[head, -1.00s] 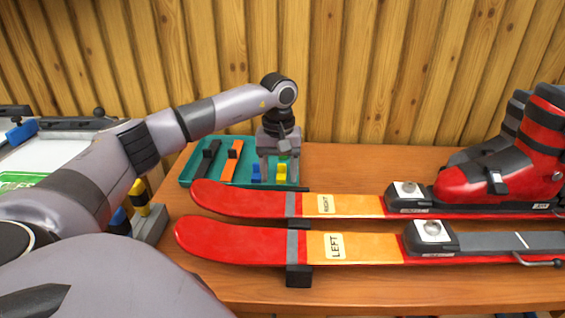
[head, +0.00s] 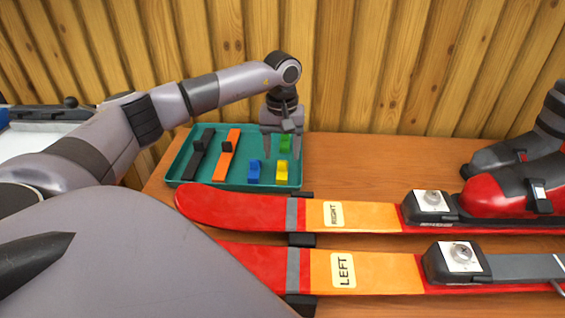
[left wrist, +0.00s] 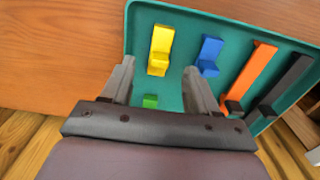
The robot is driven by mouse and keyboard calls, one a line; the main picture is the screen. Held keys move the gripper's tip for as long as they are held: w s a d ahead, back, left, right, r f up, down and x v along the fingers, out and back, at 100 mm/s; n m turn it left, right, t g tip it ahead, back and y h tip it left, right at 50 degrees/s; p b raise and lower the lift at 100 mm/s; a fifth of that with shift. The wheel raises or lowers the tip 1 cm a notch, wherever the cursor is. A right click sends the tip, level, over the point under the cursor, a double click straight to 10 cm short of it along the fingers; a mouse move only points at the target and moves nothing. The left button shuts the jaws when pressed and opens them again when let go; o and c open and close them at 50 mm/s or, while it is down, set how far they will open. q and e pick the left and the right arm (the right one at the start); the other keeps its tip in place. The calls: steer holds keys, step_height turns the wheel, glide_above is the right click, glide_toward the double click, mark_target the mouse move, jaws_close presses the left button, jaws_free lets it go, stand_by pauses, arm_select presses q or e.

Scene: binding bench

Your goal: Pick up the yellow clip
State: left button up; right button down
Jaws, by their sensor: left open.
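The yellow clip (head: 282,171) lies in the teal tray (head: 214,186), near its right end. It also shows in the left wrist view (left wrist: 160,48), ahead of the fingertips. My left gripper (head: 282,155) is open and empty, pointing down over the right part of the tray. In the left wrist view its two fingers (left wrist: 159,75) stand apart, with a green clip (left wrist: 150,101) low between them. The yellow clip lies beyond the green one, a little toward the left finger in that view. My right gripper is not in view.
A blue clip (head: 254,172), an orange strap (head: 228,155) and a black strap (head: 198,155) share the tray. The right ski (head: 250,207) lies close in front of the tray, the left ski (head: 380,271) nearer. A red boot (head: 510,185) stands at right. A wooden wall rises behind.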

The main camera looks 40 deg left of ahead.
mark_target(282, 161)
arm_select(q)
step_height(282, 161, down, 5)
steer(key=shift+w+r, duration=0.1)
jaws_close()
steer(key=shift+r, duration=0.1)
